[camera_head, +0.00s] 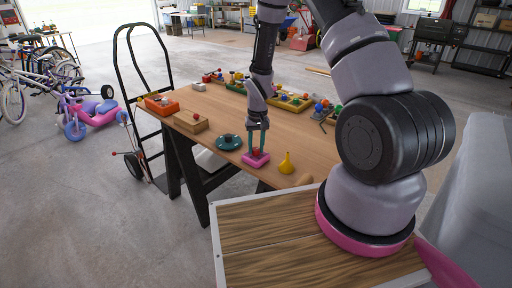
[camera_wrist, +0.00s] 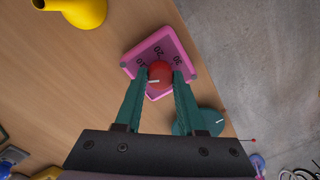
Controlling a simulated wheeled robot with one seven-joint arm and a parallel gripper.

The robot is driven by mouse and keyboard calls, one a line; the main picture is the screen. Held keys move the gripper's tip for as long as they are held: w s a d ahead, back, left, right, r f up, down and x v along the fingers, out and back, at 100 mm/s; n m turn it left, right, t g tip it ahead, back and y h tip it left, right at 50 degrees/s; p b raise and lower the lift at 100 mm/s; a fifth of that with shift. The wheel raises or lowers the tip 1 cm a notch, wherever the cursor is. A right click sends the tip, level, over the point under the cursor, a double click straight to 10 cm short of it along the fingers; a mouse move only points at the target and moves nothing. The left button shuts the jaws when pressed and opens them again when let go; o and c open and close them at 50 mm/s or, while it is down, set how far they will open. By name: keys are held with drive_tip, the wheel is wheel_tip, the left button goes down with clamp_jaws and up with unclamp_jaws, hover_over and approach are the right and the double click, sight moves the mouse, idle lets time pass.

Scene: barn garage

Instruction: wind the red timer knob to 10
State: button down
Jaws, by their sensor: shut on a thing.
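The pink timer (camera_head: 257,163) lies near the front edge of the wooden table. In the wrist view the pink timer (camera_wrist: 166,42) shows the numerals 10, 20 and 30 around its red knob (camera_wrist: 160,73). A short white mark on the knob's lower left side lies below the 10. My gripper (camera_head: 257,150) points down over the timer. In the wrist view the teal fingers of my gripper (camera_wrist: 161,80) are shut on the knob, one on each side. The fingers hide the knob's sides and part of the timer.
A teal round object (camera_head: 228,142) lies just left of the timer, close to the table edge. A yellow funnel-shaped object (camera_head: 286,163) stands to its right. A wooden block (camera_head: 191,122) and an orange box (camera_head: 162,107) are farther left. Several small colourful items line the table's back.

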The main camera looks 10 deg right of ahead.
sight(257, 149)
drive_tip(key=m, duration=0.6)
drive_tip(key=shift+m, duration=0.3)
idle(0.4)
drive_tip(key=c, duration=0.5)
unclamp_jaws()
wheel_tip(257, 149, up, 11)
drive_tip(key=shift+s+d, duration=0.15)
drive_tip(key=shift+d, duration=0.05)
